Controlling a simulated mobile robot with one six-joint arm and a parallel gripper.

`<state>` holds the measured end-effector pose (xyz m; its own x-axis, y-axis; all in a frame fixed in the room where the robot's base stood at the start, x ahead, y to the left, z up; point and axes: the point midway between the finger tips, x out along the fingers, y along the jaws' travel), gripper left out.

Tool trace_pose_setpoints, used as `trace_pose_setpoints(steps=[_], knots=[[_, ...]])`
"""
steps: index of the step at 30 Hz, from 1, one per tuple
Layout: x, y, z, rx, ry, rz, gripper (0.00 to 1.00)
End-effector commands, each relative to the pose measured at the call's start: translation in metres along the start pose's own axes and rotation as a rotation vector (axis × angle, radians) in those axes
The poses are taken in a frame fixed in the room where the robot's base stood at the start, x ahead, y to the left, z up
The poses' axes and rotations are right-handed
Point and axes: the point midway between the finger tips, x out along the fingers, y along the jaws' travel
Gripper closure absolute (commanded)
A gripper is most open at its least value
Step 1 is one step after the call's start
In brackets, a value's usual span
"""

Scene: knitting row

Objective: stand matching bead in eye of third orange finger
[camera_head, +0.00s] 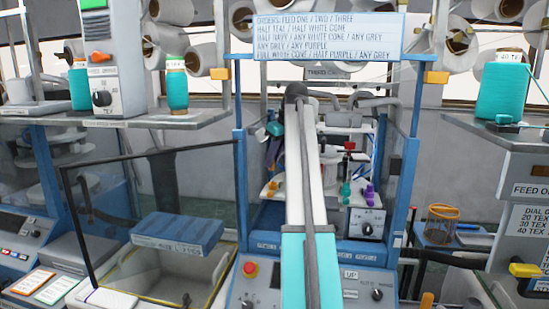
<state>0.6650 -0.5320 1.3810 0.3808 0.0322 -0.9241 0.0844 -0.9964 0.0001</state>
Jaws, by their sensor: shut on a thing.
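My arm reaches up the middle of the head view and bends into the blue-framed machine. My gripper cannot be made out there; the arm and the machine's parts cover that area, and no held bead can be told. Orange blocks stick out by the sign, one at its left (220,73) and one at its right (436,77). Which is the third finger, and any eye in it, cannot be told. Small teal pieces (345,190) and purple pieces (369,194) stand inside the machine, right of my arm. A small red piece (349,145) is above them.
The blue frame's posts (241,185) stand on both sides of my arm. A control panel with a red button (250,269) lies in front. Teal cones stand on the left shelf (177,85) and at right (503,90). An orange mesh cup (442,222) is at right.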

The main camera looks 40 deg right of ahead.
Motion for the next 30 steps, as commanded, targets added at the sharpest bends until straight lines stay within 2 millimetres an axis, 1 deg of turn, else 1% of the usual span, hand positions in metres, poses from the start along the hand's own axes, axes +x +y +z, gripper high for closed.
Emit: trace_pose_setpoints(steps=[10, 16, 30], knots=[[-0.004, 0.012, 0.011, 0.018, 0.000, 0.007, 1.00], [-0.001, 0.015, 0.015, 0.023, 0.000, 0.009, 1.00], [0.023, 0.017, 0.027, 0.025, 0.000, 0.011, 1.00]])
